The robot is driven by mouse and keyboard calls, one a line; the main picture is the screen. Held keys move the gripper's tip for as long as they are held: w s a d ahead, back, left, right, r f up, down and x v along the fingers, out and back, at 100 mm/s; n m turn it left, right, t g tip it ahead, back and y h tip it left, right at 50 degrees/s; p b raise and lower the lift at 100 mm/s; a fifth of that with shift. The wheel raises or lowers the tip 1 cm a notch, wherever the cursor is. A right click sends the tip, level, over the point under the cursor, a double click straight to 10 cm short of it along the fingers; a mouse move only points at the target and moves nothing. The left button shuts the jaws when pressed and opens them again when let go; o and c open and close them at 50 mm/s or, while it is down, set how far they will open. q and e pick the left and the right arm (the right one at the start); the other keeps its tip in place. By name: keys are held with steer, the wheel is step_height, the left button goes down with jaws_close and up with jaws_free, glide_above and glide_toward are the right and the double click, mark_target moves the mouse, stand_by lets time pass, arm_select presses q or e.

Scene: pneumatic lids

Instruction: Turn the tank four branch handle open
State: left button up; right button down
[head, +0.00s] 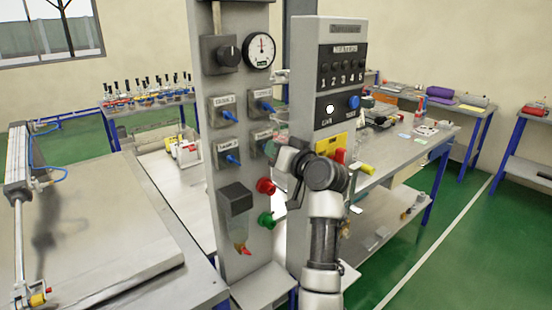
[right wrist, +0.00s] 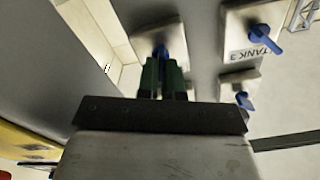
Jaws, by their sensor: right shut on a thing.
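The upright grey panel (head: 237,60) carries several square plates with blue lever handles. Two are in its left column, an upper left handle (head: 230,117) and a lower left handle (head: 233,160); an upper right handle (head: 268,107) also shows. My right gripper (head: 276,150) is at the lower right plate (head: 261,137), covering most of its handle. In the right wrist view my right gripper (right wrist: 162,78) has its dark green fingers closed around the blue handle (right wrist: 163,50). A neighbouring plate there reads TANK 3, with its own blue handle (right wrist: 263,39). The held plate's label is unreadable. My left gripper is out of view.
A red knob (head: 265,186) and a green knob (head: 266,220) sit below my gripper. A second grey panel (head: 305,95) stands close on the right, near my arm.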

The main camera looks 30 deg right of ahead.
steer(key=shift+a+n+b, duration=0.15)
steer(key=shift+n+b, duration=0.3)
steer(key=shift+n, duration=2.85)
steer(key=shift+a+n+b, duration=0.15)
steer(key=shift+n+b, duration=0.25)
steer(key=shift+n, duration=2.9)
steer(key=shift+f+n, duration=0.1)
steer(key=shift+n, duration=0.2)
steer(key=c, duration=1.3)
jaws_free()
steer(key=shift+s, duration=0.1)
